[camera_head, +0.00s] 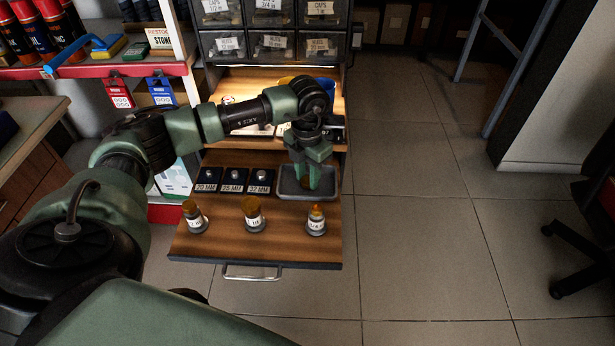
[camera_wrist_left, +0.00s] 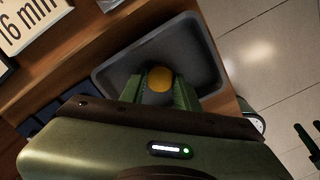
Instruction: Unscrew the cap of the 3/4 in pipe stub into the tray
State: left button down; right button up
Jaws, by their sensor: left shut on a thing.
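My left gripper (camera_head: 314,182) reaches down over the grey tray (camera_head: 291,192) at the right of the pulled-out wooden shelf. In the left wrist view its green fingers (camera_wrist_left: 160,92) are shut on a round yellow-orange cap (camera_wrist_left: 160,77), inside the outline of the tray (camera_wrist_left: 208,75). I cannot tell if the cap touches the tray floor. Three labelled pipe stubs stand upright along the shelf's front: a left one (camera_head: 194,218), a middle one (camera_head: 253,216) with a wide brown-orange top, and a right one (camera_head: 316,221) with a narrower orange top. Their labels are too small to read.
Dark blocks marked 20, 25 and 32 mm (camera_head: 234,180) sit left of the tray. Labelled drawers (camera_head: 272,32) rise behind the shelf. A red shelf unit (camera_head: 120,70) stands at left, a chair (camera_head: 575,235) at right. The tiled floor (camera_head: 430,220) between is clear.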

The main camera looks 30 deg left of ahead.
aim_at(307, 180)
pick_arm(q)
jog(key=shift+f, duration=0.3)
pick_arm(e)
jog(key=shift+r, duration=0.35)
pick_arm(q)
jog(key=c, duration=1)
grip_release()
jog(key=shift+c, duration=0.2)
pick_arm(e)
jog(key=shift+r, duration=0.1)
pick_arm(q)
jog(key=shift+r, duration=0.15)
notch_tip(307, 180, up, 12)
jog(key=p, duration=0.1)
jog(key=shift+p, duration=0.4)
pick_arm(e)
notch_tip(307, 180, down, 7)
jog(key=shift+s+r, duration=0.15)
jog(key=shift+s, duration=0.3)
